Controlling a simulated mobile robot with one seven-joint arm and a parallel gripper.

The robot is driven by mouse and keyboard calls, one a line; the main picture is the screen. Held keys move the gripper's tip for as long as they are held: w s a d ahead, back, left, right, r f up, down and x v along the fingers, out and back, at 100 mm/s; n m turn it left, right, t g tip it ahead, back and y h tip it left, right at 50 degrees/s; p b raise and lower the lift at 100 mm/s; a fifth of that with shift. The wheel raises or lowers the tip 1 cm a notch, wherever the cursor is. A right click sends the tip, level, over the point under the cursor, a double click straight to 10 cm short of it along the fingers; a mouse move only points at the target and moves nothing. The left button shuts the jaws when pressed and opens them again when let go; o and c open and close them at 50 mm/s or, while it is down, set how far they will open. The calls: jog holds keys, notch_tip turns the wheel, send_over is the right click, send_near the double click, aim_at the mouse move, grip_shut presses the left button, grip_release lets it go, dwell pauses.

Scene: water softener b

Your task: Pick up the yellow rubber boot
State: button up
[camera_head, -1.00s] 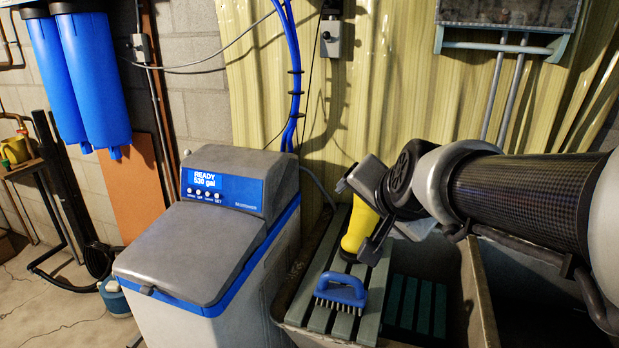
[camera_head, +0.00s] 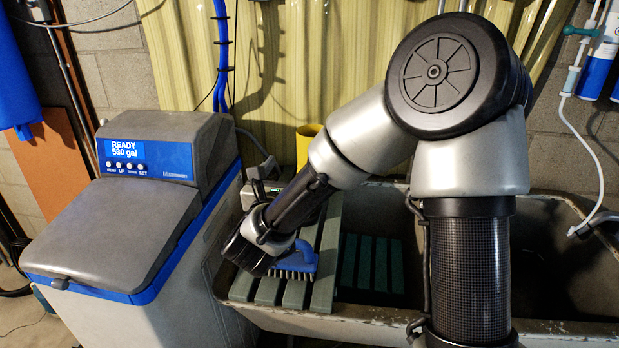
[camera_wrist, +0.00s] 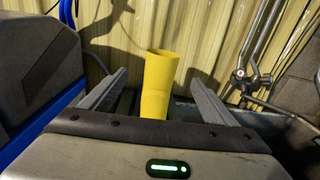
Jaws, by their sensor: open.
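The yellow rubber boot (camera_head: 309,143) stands upright on the slatted boards, its open top showing behind my forearm in the head view. Its lower part is hidden there. In the wrist view, the boot shaft (camera_wrist: 158,84) rises in the gap between my two fingers, with bare space on both sides; its foot is hidden by the gripper body. My gripper (camera_wrist: 158,78) is open and empty, its fingers pointing toward the boot. In the head view it is partly hidden by my arm; one finger shows left of the boot. I cannot tell how deep the boot is between the fingers.
A blue-handled brush (camera_head: 303,261) lies on the slats (camera_head: 294,293) under my wrist. The grey and blue water softener (camera_head: 125,210) stands close on the left. The stone sink basin (camera_head: 550,275) extends right. A corrugated yellow wall (camera_head: 360,60) closes the back.

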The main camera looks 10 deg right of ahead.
aim_at(308, 143)
jog(key=x, duration=1.2)
jog(key=shift+d, duration=0.1)
jog(key=shift+r+x, duration=0.1)
jog(key=shift+x, duration=1.2)
jog(key=shift+r+x, duration=0.15)
jog(key=shift+x, duration=1.15)
jog(key=shift+d+r, duration=0.1)
jog(key=c, duration=1.4)
